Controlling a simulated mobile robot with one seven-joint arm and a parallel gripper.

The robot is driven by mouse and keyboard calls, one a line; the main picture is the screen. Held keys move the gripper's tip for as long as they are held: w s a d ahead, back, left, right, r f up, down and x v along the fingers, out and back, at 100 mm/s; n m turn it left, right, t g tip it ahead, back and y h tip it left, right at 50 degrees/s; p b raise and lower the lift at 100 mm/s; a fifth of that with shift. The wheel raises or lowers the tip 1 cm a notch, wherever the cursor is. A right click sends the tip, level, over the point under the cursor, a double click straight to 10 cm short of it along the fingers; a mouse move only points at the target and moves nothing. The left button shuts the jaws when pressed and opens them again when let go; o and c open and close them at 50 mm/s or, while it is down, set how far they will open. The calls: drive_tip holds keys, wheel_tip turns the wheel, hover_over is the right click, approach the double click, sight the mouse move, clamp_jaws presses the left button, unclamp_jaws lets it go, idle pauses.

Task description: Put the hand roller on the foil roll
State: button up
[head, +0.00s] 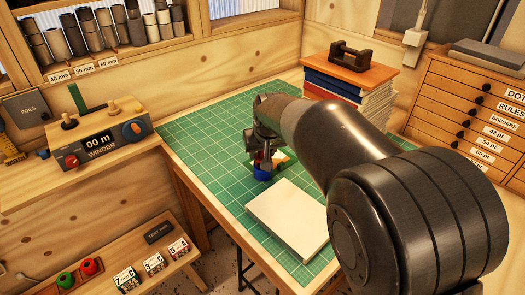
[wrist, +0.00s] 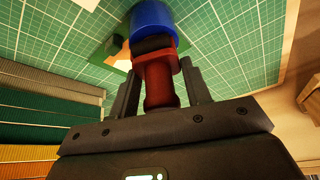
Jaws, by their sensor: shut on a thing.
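My gripper (head: 262,156) is over the green cutting mat and is shut on the red handle of the hand roller (wrist: 162,92). In the wrist view, my gripper (wrist: 160,76) has one finger on each side of that handle, with a black roller part at its far end. A blue cylinder, apparently the foil roll (wrist: 153,18), shows just beyond the black part; it also shows in the head view (head: 262,173) below my gripper. The black part and the blue roll overlap in the picture; I cannot tell whether they touch.
The green mat (head: 205,133) covers the table. A white slab (head: 287,216) lies in front of the blue roll. A small tan and green piece (wrist: 119,48) lies beside it. A stack of books (head: 345,90) stands at the back right, and a winder (head: 100,140) at left.

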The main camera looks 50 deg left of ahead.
drive_tip(key=o, duration=1.1)
drive_tip(key=shift+f, duration=0.1)
drive_tip(key=v, duration=1.2)
drive_tip(key=w+d+r+m+t, duration=0.1)
drive_tip(key=w+d+r+m, duration=0.15)
drive_tip(key=d, duration=0.85)
drive_tip(key=w+d+r+m+h, duration=0.1)
drive_tip(key=w+d, duration=0.3)
drive_tip(key=d, duration=0.7)
drive_tip(key=w+d+r+m+t, duration=0.15)
drive_tip(key=w+d, duration=0.25)
drive_tip(key=d, duration=0.7)
drive_tip(key=s+d+f+m+h, duration=0.1)
drive_tip(key=s+d, duration=0.3)
drive_tip(key=d, duration=0.4)
drive_tip(key=s+d+f+m+h, duration=0.1)
drive_tip(key=s+d+f+m, duration=0.2)
drive_tip(key=d, duration=0.6)
drive_tip(key=s+d+f+m+t+h, duration=0.1)
drive_tip(key=s+d+f+m, duration=0.2)
drive_tip(key=s+d, duration=0.4)
drive_tip(key=shift+d+m, duration=0.3)
drive_tip(key=shift+d, duration=0.65)
